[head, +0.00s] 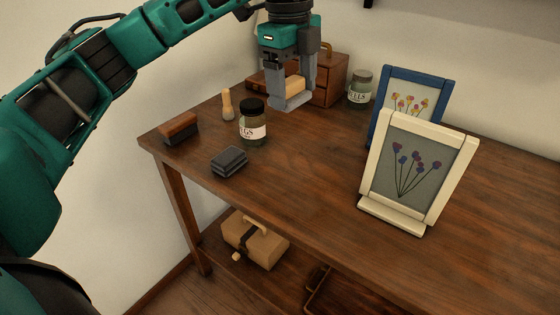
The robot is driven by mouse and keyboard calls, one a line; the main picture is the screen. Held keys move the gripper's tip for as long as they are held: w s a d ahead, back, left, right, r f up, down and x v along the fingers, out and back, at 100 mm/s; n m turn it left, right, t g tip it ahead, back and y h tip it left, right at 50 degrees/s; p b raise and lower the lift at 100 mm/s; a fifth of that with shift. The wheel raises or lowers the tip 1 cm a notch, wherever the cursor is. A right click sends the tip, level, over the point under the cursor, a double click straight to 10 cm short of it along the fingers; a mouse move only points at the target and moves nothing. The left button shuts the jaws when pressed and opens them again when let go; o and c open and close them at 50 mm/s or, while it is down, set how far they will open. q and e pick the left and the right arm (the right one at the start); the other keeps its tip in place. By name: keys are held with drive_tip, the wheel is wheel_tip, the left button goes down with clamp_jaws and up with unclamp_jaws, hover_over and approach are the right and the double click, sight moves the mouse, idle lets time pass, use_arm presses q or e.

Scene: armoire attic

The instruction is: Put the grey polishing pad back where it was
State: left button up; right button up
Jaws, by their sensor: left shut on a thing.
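My left gripper (291,92) is shut on a tan-topped block with a grey lower part, which looks like the grey polishing pad (294,84). It is held above the back of the wooden table (320,185), in front of the brown wooden box (329,80). The fingers hide part of the block. A dark grey, layered block (229,161) lies on the table near the front left edge. A brown block with a dark underside (179,128) lies at the left corner. My right gripper is not in view.
A dark-lidded jar (252,124) and a small wooden-handled brush (227,104) stand behind the dark block. Another jar (360,90), a blue frame (411,92) and a cream frame (418,172) stand to the right. A tan case (255,245) sits below. The table's front middle is clear.

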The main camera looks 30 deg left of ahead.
use_arm(q)
drive_tip(key=a+r+n, duration=0.1)
drive_tip(key=a+r, duration=0.1)
drive_tip(key=a, duration=0.1)
drive_tip(key=b, duration=0.4)
approach(276, 171)
drive_tip(key=shift+w+d+f+y, duration=0.15)
drive_tip(key=shift+d+f+y, duration=0.2)
drive_tip(key=shift+f, duration=0.25)
wheel_tip(276, 171, down, 5)
drive_tip(key=shift+r+b, duration=0.1)
drive_tip(key=shift+b, duration=0.55)
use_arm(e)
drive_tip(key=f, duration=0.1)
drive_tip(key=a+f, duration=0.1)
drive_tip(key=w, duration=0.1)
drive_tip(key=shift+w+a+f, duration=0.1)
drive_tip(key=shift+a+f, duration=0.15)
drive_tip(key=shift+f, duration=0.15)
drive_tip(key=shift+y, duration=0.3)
use_arm(q)
drive_tip(key=o, duration=0.9)
drive_tip(key=shift+o, duration=0.2)
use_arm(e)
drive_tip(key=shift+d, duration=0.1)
